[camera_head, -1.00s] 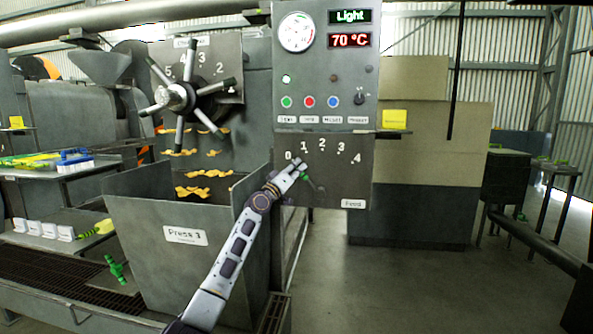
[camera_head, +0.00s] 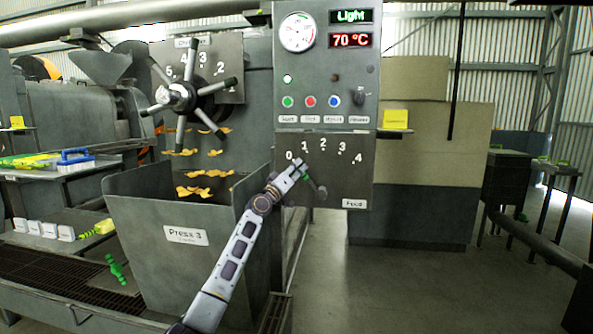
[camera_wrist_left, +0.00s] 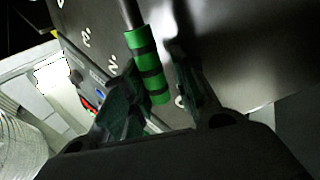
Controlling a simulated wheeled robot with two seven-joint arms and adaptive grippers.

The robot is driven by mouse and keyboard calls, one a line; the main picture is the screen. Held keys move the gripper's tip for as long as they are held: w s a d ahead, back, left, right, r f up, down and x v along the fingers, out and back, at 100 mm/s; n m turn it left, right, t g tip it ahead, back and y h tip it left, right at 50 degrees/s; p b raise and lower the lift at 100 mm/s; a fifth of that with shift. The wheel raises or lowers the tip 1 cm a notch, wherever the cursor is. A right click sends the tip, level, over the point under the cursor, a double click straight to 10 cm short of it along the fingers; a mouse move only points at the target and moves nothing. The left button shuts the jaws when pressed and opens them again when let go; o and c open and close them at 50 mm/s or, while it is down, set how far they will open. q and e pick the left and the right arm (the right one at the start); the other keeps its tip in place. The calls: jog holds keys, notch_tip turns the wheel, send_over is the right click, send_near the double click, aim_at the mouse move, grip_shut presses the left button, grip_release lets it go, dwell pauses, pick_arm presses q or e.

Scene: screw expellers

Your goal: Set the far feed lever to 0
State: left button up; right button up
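The feed lever (camera_head: 321,191) is on the grey panel with a 0 to 4 scale and a Feed label (camera_head: 354,204). It slants up and left from its dark lower end, on the scale's left side. Its green and black banded handle (camera_wrist_left: 149,62) shows clearly in the left wrist view. My left gripper (camera_head: 303,168) is at the lever's upper end, near marks 0 and 1. Its fingers (camera_wrist_left: 158,80) stand on either side of the handle, very close to it; firm contact cannot be made out. My right gripper is out of view.
Above the scale is a control box (camera_head: 325,75) with a gauge, buttons and a 70 °C display. To the left are a spoked handwheel (camera_head: 178,97) and the Press 3 bin (camera_head: 160,215). A yellow block (camera_head: 395,119) sits on a shelf at right.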

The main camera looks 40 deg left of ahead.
pick_arm(q)
jog(key=shift+r, duration=0.25)
jog(key=shift+r, duration=4.8)
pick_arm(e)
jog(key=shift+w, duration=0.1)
